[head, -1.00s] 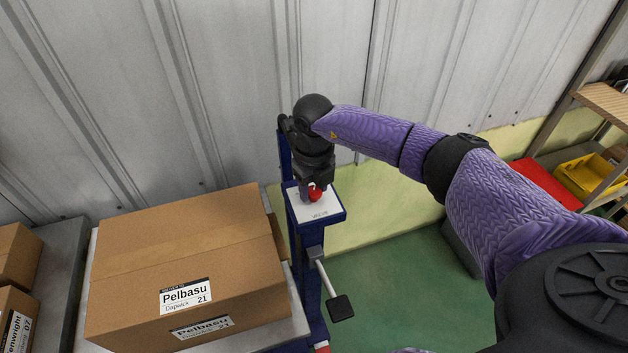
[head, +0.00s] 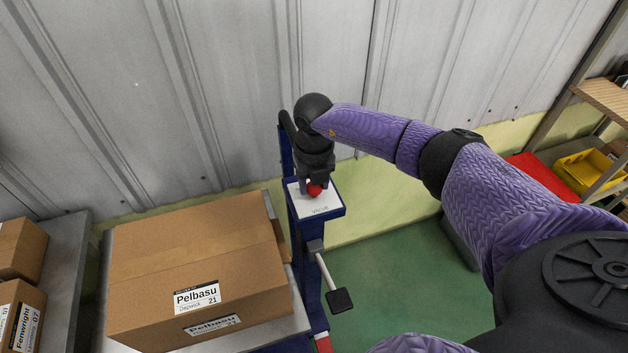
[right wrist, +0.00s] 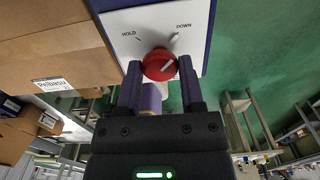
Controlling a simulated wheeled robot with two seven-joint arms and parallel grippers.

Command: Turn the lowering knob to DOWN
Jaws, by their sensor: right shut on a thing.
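The red lowering knob (right wrist: 159,65) sits on a white plate (right wrist: 140,22) marked HOLD at left and DOWN at right. Its white pointer line slants up and right, toward the DOWN side. My right gripper (right wrist: 160,80) is shut on the knob, one finger on each side. In the head view the same knob (head: 314,190) shows under my right gripper (head: 312,185), on top of a blue post (head: 309,270). My left gripper is not in view.
A large cardboard box (head: 190,260) stands on a platform left of the post. A lever with a black pad (head: 339,300) sticks out from the post's right side. Green floor (head: 400,270) is open to the right. A corrugated wall (head: 220,90) stands behind.

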